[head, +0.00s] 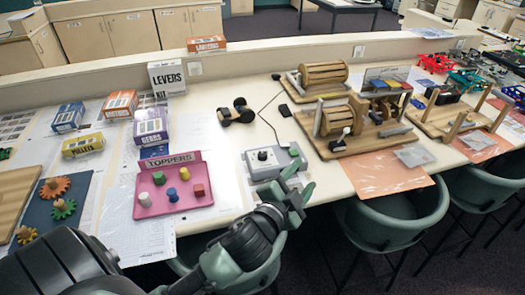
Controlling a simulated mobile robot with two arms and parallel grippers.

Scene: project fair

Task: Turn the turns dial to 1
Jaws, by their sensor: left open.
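A grey control box (283,158) sits on the table near its front edge, in the middle of the head view. A small dark dial knob (262,156) is on its pale top plate; the marks around it are too small to read. My left gripper (301,179) is open and empty, at the box's front right side, close to it. I cannot tell whether it touches the box. The knob is not between the fingers. My right gripper is not in view.
A pink "TOPPERS" tray (143,211) with several small pegs stands left of the box. A dark cable (268,122) runs behind it. A wooden winding machine (355,130) stands to the right. Green chairs (385,215) line the front edge.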

